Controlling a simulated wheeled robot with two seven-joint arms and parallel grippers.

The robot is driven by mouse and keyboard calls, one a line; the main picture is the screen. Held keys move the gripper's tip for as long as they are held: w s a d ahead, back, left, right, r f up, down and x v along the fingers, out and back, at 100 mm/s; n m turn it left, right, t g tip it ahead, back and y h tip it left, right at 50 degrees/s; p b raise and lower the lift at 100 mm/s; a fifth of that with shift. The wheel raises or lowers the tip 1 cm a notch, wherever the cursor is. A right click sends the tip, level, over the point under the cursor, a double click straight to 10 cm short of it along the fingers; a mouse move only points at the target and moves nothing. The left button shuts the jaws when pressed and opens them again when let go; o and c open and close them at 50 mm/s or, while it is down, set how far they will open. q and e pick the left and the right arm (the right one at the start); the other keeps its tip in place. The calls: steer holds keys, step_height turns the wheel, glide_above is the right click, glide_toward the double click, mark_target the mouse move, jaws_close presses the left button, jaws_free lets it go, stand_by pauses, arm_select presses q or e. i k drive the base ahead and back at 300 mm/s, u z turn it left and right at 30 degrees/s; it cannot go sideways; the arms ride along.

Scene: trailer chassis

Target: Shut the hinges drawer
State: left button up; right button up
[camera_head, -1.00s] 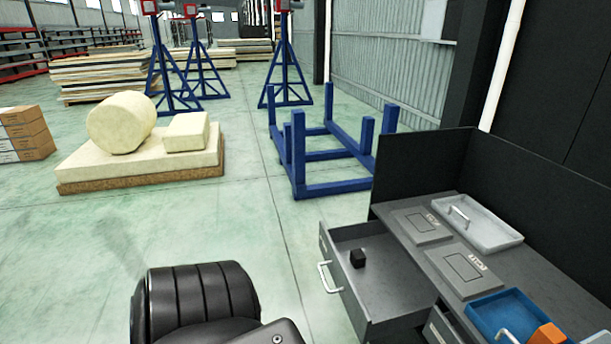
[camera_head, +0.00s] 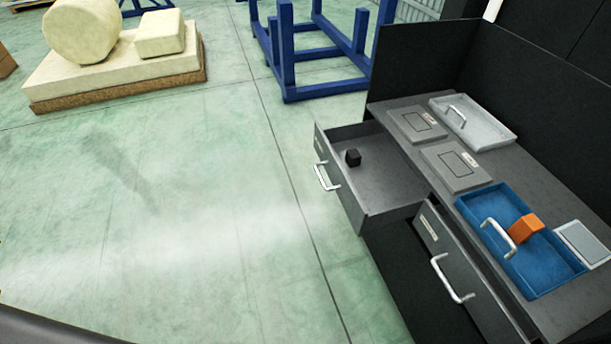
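A grey drawer (camera_head: 385,196) stands pulled out from the left part of the dark workbench. It has a white bar handle (camera_head: 326,176) and a label on its front too small to read. A small black block (camera_head: 353,157) lies inside it. A second drawer front (camera_head: 462,275) with a white handle (camera_head: 452,279) is nearer on the right; how far it is out is hard to tell. I cannot read which one is the hinges drawer. Neither gripper is in view.
On the bench top (camera_head: 545,225) are a grey tray (camera_head: 490,133), two grey plates, a blue tray (camera_head: 510,262) with an orange block (camera_head: 525,228), and a small grey pad (camera_head: 583,243). A blue steel frame (camera_head: 320,52) stands behind. The floor left of the bench is clear.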

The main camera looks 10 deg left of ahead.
mark_target(386, 188)
steer(key=z, duration=0.55)
steer(key=i, duration=0.5)
steer(key=z, duration=0.4)
